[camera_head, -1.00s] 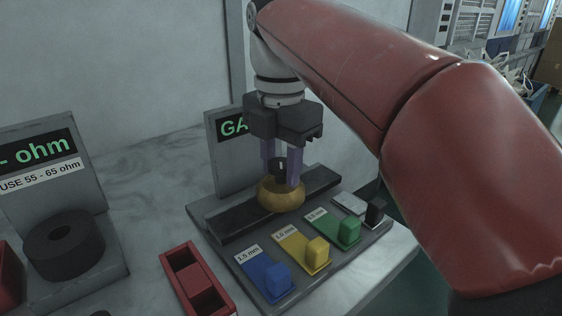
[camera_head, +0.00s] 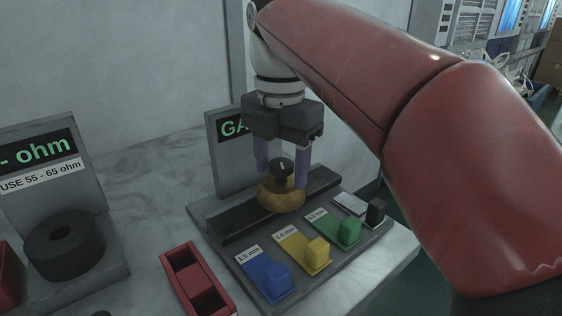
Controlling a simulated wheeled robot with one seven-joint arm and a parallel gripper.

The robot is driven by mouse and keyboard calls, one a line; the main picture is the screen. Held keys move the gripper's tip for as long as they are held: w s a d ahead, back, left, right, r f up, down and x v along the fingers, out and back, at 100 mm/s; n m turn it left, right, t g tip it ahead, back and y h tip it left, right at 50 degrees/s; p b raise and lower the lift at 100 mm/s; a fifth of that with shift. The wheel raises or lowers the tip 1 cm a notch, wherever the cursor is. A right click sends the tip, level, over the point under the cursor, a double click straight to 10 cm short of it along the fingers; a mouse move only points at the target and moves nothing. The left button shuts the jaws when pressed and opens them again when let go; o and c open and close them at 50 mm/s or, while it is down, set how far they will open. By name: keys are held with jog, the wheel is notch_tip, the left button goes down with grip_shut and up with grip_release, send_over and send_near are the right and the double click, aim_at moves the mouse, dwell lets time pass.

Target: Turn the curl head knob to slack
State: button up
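The curl head (camera_head: 281,197) is a rounded brass-coloured body on a dark rail. Its black knob (camera_head: 282,168) stands on top and carries a small white mark. I cannot tell from this view which setting the mark points to. My gripper (camera_head: 282,173) hangs pointing down over the curl head. Its two purple fingers are spread apart, one on each side of the knob, with visible gaps to it. The gripper is open and holds nothing.
Blue (camera_head: 277,276), yellow (camera_head: 318,250) and green (camera_head: 349,230) blocks with mm labels stand in front of the rail. A partly hidden sign (camera_head: 231,127) stands behind. A red tray (camera_head: 171,262) and a black ring (camera_head: 64,245) by an ohm sign are at left.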

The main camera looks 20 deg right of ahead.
aim_at(282, 163)
notch_tip(282, 163, up, 7)
jog(key=shift+r, duration=0.4)
jog(key=shift+s, duration=0.1)
dwell(0.6)
